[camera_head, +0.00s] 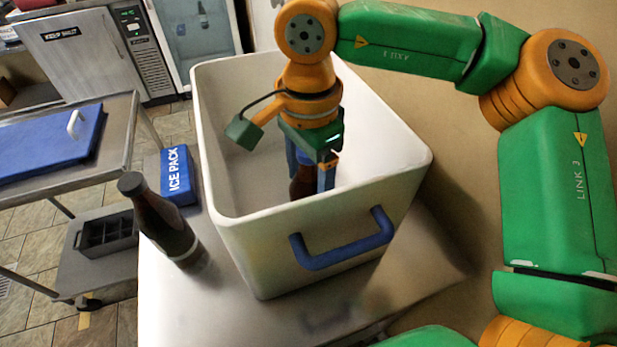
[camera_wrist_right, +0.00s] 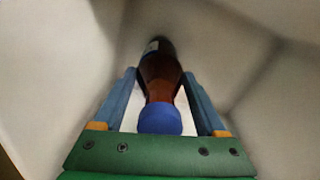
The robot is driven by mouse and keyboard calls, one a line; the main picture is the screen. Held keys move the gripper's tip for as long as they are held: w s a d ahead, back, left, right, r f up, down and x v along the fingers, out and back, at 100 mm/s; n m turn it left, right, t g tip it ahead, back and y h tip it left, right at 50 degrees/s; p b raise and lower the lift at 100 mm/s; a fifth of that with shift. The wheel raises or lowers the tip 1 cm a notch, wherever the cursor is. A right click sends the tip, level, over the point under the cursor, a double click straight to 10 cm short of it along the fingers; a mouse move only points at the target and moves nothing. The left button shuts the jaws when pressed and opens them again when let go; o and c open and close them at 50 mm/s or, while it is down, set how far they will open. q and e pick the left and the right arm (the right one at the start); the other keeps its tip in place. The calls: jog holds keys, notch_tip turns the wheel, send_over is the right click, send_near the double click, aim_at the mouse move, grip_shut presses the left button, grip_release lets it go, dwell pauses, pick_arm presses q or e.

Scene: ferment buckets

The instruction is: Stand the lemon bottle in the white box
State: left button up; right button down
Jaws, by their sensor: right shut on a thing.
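The white box (camera_head: 238,205) stands on the table, open at the top, with a blue handle on its front wall. My right gripper (camera_head: 311,184) reaches down inside it, shut on a brown bottle (camera_head: 299,189). In the right wrist view this bottle (camera_wrist_right: 160,70) has a blue cap and sits between the two fingers, pointing away from the palm. A bit of its label shows but cannot be read, so I cannot tell if it is the lemon bottle. The box walls surround it. Whether its base touches the floor is hidden. My left gripper is not in view.
A dark bottle (camera_head: 163,225) stands left of the box on the table (camera_head: 205,310). A blue ice pack (camera_head: 178,176) lies behind it. Further left are a steel cart with a blue lid (camera_head: 60,148) and a dark crate (camera_head: 105,232) below.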

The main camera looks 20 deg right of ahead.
grip_release()
jog(key=shift+f, duration=0.1)
jog(key=shift+r, duration=0.2)
notch_tip(320, 180, up, 12)
jog(key=shift+f+p, duration=0.1)
jog(key=shift+p, duration=1.1)
